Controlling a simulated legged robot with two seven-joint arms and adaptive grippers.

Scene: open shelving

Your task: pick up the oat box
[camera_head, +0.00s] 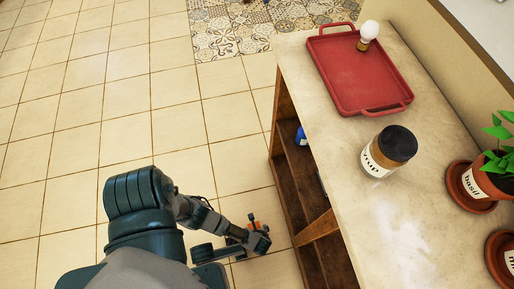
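No oat box can be made out in the head view. My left gripper (259,236) is low beside the open front of the wooden shelving (302,183), over the tiled floor. It is small and seen from above, and its fingers cannot be told apart clearly. Nothing can be seen held in it. The inside of the shelving is mostly hidden under its top. My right gripper is not in view.
On the shelving's pale top (385,240) are a red tray (360,80), a white-knobbed shaker (366,36), a dark-lidded syrup jar (388,152) and a potted basil (483,178). A blue item (300,137) shows inside. The floor at left (60,130) is clear.

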